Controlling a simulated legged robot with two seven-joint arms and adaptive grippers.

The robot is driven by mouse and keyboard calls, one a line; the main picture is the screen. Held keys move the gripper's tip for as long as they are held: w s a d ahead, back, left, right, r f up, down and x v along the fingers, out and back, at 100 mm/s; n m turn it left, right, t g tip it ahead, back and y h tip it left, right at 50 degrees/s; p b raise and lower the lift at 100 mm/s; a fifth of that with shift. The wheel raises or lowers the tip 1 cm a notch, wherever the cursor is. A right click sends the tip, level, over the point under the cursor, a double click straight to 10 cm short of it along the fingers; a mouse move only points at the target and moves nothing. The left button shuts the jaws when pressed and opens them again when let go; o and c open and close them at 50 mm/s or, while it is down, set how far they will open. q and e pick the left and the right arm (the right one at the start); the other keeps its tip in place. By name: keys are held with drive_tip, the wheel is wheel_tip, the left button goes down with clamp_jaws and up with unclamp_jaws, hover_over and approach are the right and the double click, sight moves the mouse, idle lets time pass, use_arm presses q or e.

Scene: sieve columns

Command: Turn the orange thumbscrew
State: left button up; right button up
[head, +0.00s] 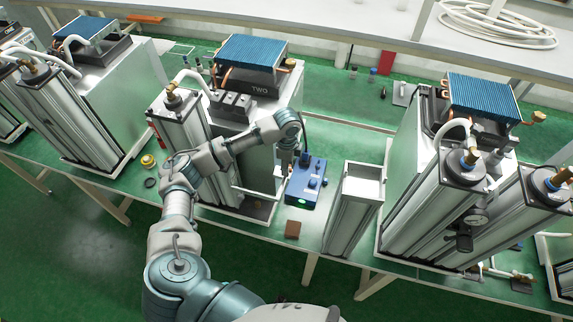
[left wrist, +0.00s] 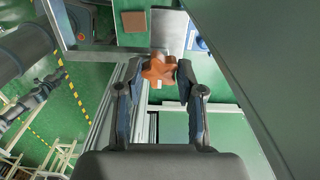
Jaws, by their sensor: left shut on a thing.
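The orange thumbscrew (left wrist: 158,66) has a lobed head and shows in the left wrist view, between the fingertips of my left gripper (left wrist: 160,76). The gripper is shut on it, one finger on each side of the head. In the head view my left gripper (head: 284,160) points down in front of the metal cabinet marked TWO (head: 262,90), left of a blue box. The thumbscrew cannot be made out there. My right gripper is not in view.
The blue box (head: 307,184) with a green light and a brown block (head: 293,229) lie on the green bench. An open-topped metal bin (head: 357,190) stands to the right. Column units flank the work spot. A yellow-capped item (head: 148,161) sits left of my arm.

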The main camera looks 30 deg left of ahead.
use_arm(q)
drive_tip(key=n, duration=0.5)
drive_tip(key=shift+w+r, duration=0.15)
drive_tip(key=n, duration=0.5)
drive_tip(key=shift+a+n, duration=0.1)
drive_tip(key=shift+n, duration=0.2)
drive_tip(key=n, duration=1)
drive_tip(key=shift+r+n, duration=0.1)
drive_tip(key=shift+n, duration=0.3)
drive_tip(key=n, duration=0.5)
drive_tip(key=shift+n, duration=0.3)
drive_tip(key=n, duration=1.3)
drive_tip(key=shift+n, duration=0.3)
